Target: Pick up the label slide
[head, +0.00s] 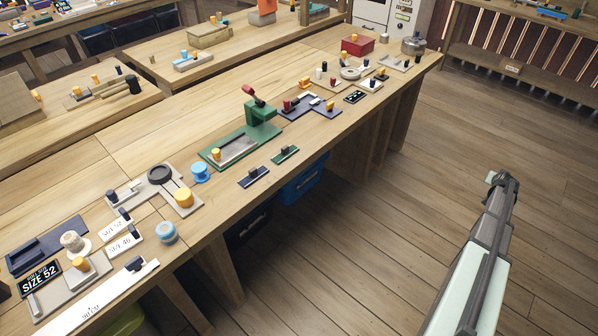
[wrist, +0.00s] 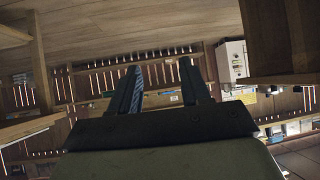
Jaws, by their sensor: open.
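Two small white plates with dark knobs and printed size text, the upper one (head: 115,226) and the lower one (head: 124,244), lie on the workbench at the left in the head view. A dark blue plate (head: 254,177) and a green plate (head: 285,155), each with a knob, lie near the bench's front edge. I cannot tell for certain which is the label slide. My gripper (head: 499,178) is off to the right over the floor, far from all of them. In the wrist view my gripper (wrist: 162,80) is open and empty, its two fingers apart.
The long workbench (head: 120,165) carries a green press (head: 262,125), a blue spool (head: 201,172), a black "SIZE 52" sign (head: 40,278) and a long white ruler strip (head: 90,305). Blue bins (head: 303,182) sit underneath. The floor (head: 380,240) between bench and arm is clear.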

